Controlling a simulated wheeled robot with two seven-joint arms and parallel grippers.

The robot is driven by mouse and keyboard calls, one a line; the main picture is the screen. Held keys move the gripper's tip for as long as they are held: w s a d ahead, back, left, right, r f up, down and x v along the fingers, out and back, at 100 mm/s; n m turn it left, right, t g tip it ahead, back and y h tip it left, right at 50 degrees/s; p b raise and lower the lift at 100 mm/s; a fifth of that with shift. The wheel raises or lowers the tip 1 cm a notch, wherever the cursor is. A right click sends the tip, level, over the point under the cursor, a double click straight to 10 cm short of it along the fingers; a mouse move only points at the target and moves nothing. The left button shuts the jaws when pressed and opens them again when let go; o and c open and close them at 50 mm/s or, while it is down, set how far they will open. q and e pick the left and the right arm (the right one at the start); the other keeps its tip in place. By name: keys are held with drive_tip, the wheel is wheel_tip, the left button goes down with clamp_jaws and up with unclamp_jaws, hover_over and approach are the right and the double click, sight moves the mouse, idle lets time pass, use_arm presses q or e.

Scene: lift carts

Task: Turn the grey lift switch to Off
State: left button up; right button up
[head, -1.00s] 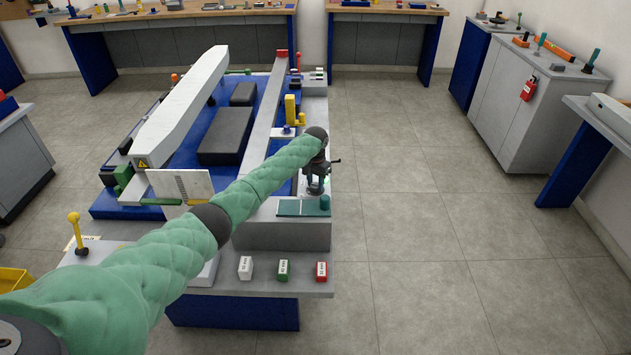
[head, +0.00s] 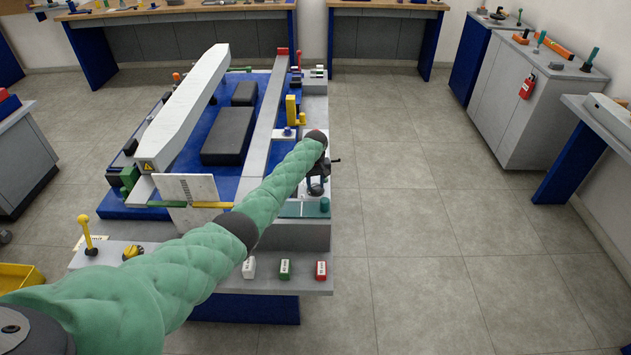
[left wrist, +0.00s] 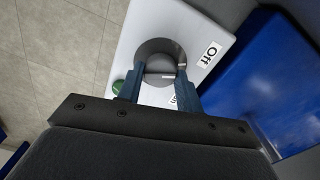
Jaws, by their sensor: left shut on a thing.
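The grey lift switch (left wrist: 160,49) is a round dark grey knob on a white plate (left wrist: 146,22) in the left wrist view. An "Off" label (left wrist: 210,53) is on the plate to the right of the knob. A second label is mostly hidden behind a finger. My left gripper (left wrist: 156,84) is shut on the switch, one finger on each side, with a pale strip visible between them. In the head view my left gripper (head: 317,187) is at the right side of the lift cart, partly hidden by my arm. My right gripper is not in view.
A green button (left wrist: 118,87) is close beside the left finger. The lift cart (head: 283,236) carries a yellow lever (head: 87,233) and white, green and red labelled blocks (head: 285,269) at its front. A grey cabinet (head: 520,115) stands at right. The floor between is clear.

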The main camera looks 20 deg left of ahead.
sight(315, 185)
use_arm(q)
drive_tip(key=shift+r+n, duration=0.1)
drive_tip(key=shift+n, duration=0.6)
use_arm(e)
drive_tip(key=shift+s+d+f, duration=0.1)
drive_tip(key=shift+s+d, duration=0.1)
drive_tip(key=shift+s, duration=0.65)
use_arm(q)
drive_tip(key=o, duration=1)
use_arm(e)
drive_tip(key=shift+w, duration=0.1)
use_arm(q)
drive_tip(key=shift+r, duration=0.3)
wheel_tip(315, 185, up, 6)
drive_tip(key=shift+f+b, duration=0.1)
drive_tip(key=shift+b, duration=0.9)
drive_tip(key=shift+r, duration=0.65)
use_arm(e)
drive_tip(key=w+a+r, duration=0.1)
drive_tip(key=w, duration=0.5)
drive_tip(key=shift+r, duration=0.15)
